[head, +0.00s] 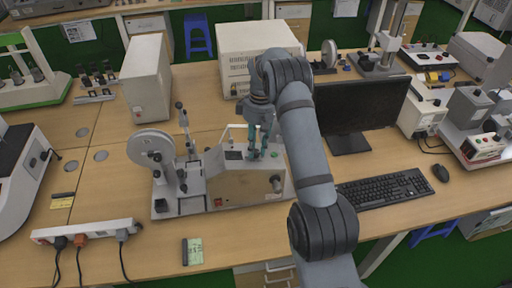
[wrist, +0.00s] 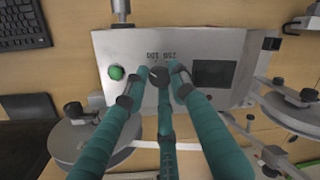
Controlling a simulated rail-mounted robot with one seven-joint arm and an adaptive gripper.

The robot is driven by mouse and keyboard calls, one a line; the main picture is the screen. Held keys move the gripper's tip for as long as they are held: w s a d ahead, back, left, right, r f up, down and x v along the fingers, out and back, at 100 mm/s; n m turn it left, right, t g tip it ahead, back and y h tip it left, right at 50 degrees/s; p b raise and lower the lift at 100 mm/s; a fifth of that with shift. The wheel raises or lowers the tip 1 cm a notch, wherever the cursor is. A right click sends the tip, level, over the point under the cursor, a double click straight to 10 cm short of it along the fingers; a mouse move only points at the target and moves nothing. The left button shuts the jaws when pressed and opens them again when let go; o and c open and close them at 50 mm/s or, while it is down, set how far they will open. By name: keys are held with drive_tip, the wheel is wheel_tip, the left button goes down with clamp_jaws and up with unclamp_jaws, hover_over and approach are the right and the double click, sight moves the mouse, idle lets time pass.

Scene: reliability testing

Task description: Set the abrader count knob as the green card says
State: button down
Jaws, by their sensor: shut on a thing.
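The abrader (head: 240,187) is a grey metal machine in the middle of the wooden bench, with a large disc at its left. In the wrist view its panel (wrist: 135,42) shows a black knob (wrist: 158,74), with the upside-down numbers 250 and 100 beside it. My gripper (wrist: 160,79) has teal fingers closed around this knob; it also shows above the panel in the head view (head: 257,152), where it hides the knob. The knob's exact setting is hard to tell. The green card (head: 194,251) lies at the bench's front edge; its writing is too small to read.
A green button (wrist: 116,72) and a dark display (wrist: 214,73) flank the knob closely. A monitor (head: 352,108) and keyboard (head: 383,190) stand right of the abrader. A power strip (head: 87,231) with cables lies front left. Bare bench lies around the card.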

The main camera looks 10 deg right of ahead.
drive_tip(key=m, duration=0.3)
drive_tip(key=shift+w+m+y+b, duration=0.1)
drive_tip(key=shift+m+y+b, duration=0.4)
drive_tip(key=shift+m, duration=1.4)
drive_tip(key=c, duration=1.7)
unclamp_jaws()
drive_tip(key=shift+c, duration=0.2)
drive_tip(key=shift+g, duration=0.3)
drive_tip(key=shift+d, duration=0.1)
drive_tip(key=v, duration=0.7)
drive_tip(key=shift+r, duration=0.25)
